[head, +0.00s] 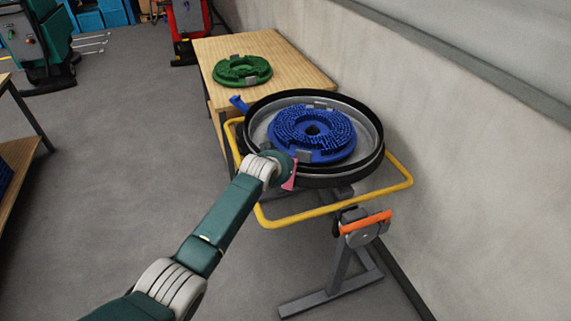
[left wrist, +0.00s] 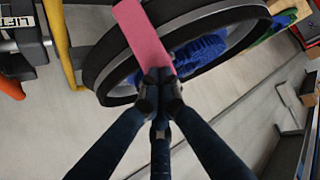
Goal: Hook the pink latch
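The pink latch (head: 289,184) hangs at the near rim of the round black-and-grey tank (head: 371,153). In the left wrist view the pink latch (left wrist: 143,36) stretches from the top edge down to my left gripper's fingertips. My left gripper (left wrist: 159,77) is closed, with the latch's lower end between its fingertips. In the head view my own arm and wrist mostly hide the fingers. My right gripper is in neither view.
A blue brush (head: 312,131) lies inside the tank, and a blue latch (head: 238,103) sticks out at its far left rim. A yellow bar frame (head: 290,220) surrounds the tank. A green brush (head: 242,70) lies on the wooden table (head: 220,47).

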